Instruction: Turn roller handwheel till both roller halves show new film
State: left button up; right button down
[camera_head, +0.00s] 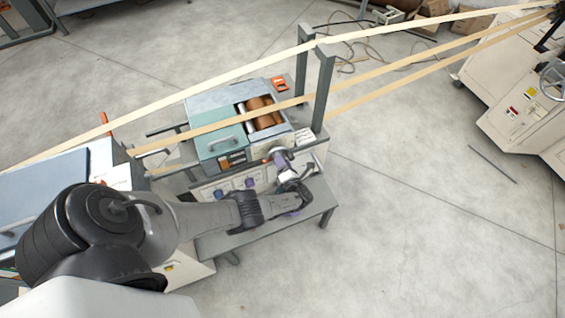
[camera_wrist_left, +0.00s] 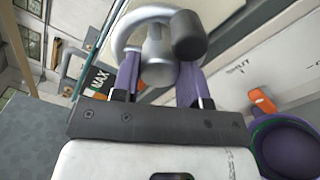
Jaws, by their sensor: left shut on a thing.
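The roller handwheel (camera_wrist_left: 152,62) is a silvery wheel with a dark knob (camera_wrist_left: 189,35), seen close up in the left wrist view. My left gripper (camera_wrist_left: 160,85) has its purple fingers on either side of the wheel's metal part and is shut on it. In the head view my left gripper (camera_head: 284,165) reaches the handwheel (camera_head: 277,154) at the front of the machine. The copper-brown roller (camera_head: 263,112) shows through the opening in the machine's top. Whether both of its halves carry new film cannot be told. My right gripper is not in view.
A teal cover (camera_head: 218,145) lies left of the roller opening. Pale film strips (camera_head: 210,128) run over the machine between grey posts (camera_head: 322,85). A grey bench (camera_head: 265,228) stands below my left arm. The floor to the right is mostly clear.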

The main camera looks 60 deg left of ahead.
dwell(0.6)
pick_arm(q)
jog(key=o, duration=0.9)
jog(key=shift+d, duration=0.15)
jog(key=shift+s+d+p, duration=0.3)
jog(key=shift+s+d, duration=0.1)
jog(key=shift+d, duration=1.8)
jog(key=shift+s+d+p, duration=0.3)
jog(key=shift+s+d, duration=0.15)
jog(key=shift+d, duration=1.8)
jog(key=shift+s+d+p, duration=0.3)
jog(key=shift+s+d, duration=0.1)
jog(key=shift+d, duration=1.8)
